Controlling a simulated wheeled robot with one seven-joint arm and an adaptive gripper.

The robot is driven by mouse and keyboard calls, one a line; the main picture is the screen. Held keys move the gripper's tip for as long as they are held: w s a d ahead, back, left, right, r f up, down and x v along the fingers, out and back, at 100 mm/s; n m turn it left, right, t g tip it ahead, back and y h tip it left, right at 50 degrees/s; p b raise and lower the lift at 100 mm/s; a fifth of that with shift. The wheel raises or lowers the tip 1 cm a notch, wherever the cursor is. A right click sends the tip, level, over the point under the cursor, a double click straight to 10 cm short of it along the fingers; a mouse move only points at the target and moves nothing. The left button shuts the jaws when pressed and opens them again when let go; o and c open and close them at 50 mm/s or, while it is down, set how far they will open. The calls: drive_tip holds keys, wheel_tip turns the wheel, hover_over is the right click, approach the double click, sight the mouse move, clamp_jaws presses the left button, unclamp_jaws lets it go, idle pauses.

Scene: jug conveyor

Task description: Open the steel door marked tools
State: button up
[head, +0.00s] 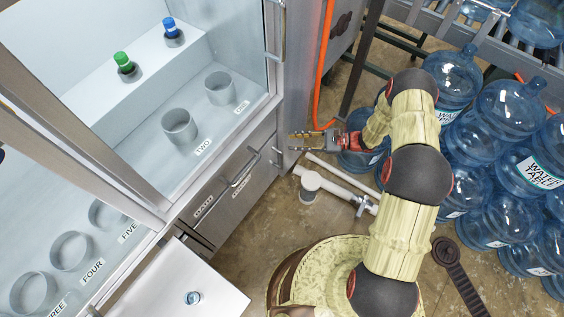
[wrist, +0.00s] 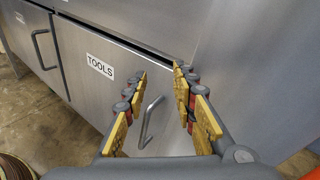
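The steel door marked TOOLS (wrist: 82,85) fills the middle of the wrist view, with its white label (wrist: 100,66) near the top left. It looks shut, with a thin dark line along its top edge. Its grey bar handle (wrist: 150,122) shows between my fingers; it also shows in the head view (head: 279,157). My gripper (wrist: 158,76) is open, its yellow-padded fingers to either side of the handle in the picture. I see no finger touching the handle, and the depth between them is hard to judge. In the head view my gripper (head: 292,142) is just right of the handle.
Another steel door with a bar handle (wrist: 42,48) adjoins on the left. Above stands a glass-fronted cabinet with ring holders (head: 179,127). White pipes (head: 340,180) are on the floor near my arm. Blue water jugs (head: 510,105) crowd the right. An orange hose (head: 322,65) hangs behind.

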drive_tip(key=s+d+f+m+t, duration=0.1)
drive_tip(key=s+f+m+t, duration=0.15)
drive_tip(key=f, duration=0.55)
drive_tip(key=s+d+f+m+t, duration=0.1)
drive_tip(key=f+m+t, duration=0.25)
drive_tip(key=f, duration=0.45)
drive_tip(key=b, duration=0.3)
hover_over(282, 169)
drive_tip(key=shift+w+f+m, duration=0.35)
drive_tip(key=shift+m, duration=0.05)
drive_tip(key=shift+c, duration=1.2)
drive_tip(key=c, duration=0.4)
clamp_jaws()
